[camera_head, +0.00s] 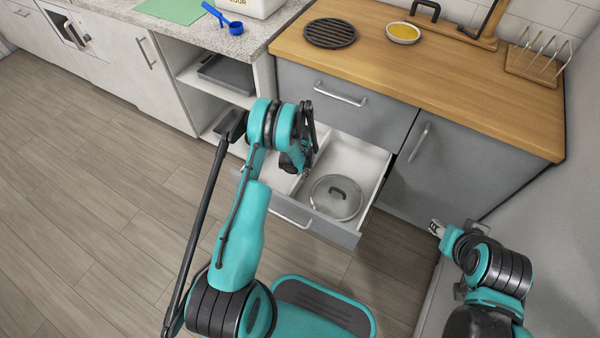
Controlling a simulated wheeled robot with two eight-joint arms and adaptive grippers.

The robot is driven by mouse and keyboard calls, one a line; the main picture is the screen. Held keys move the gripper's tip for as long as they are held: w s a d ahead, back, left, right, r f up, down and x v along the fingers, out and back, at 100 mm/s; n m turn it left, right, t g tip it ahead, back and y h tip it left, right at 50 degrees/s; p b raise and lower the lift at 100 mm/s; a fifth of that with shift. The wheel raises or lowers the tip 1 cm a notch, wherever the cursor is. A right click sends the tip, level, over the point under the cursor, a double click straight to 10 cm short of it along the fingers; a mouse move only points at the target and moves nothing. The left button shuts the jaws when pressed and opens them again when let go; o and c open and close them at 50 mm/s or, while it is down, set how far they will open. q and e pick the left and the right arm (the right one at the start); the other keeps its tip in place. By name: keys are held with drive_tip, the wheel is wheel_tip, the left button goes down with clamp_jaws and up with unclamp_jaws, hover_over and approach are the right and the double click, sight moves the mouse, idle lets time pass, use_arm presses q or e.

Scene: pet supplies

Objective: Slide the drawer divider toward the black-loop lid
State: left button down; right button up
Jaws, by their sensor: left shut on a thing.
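The grey-fronted drawer (336,232) stands pulled out below the wooden counter. A round grey lid (334,208) with a black loop handle lies flat in its right part. The white drawer divider (299,183) is mostly hidden behind my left arm; only a bit shows left of the lid. My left gripper (303,172) reaches down into the drawer and is shut on the divider, left of the lid and apart from it. My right gripper (436,228) is at the lower right, away from the drawer; its finger opening is too small to judge.
A closed drawer with a bar handle (341,94) sits above the open one. A grey cabinet door (440,160) is at the right. An open shelf with a dark tray (228,74) is at the left. A trivet (330,33) and a bowl (403,32) stand on the counter.

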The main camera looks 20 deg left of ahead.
use_arm(q)
drive_tip(key=c, duration=1.6)
unclamp_jaws()
wheel_tip(320, 180, up, 12)
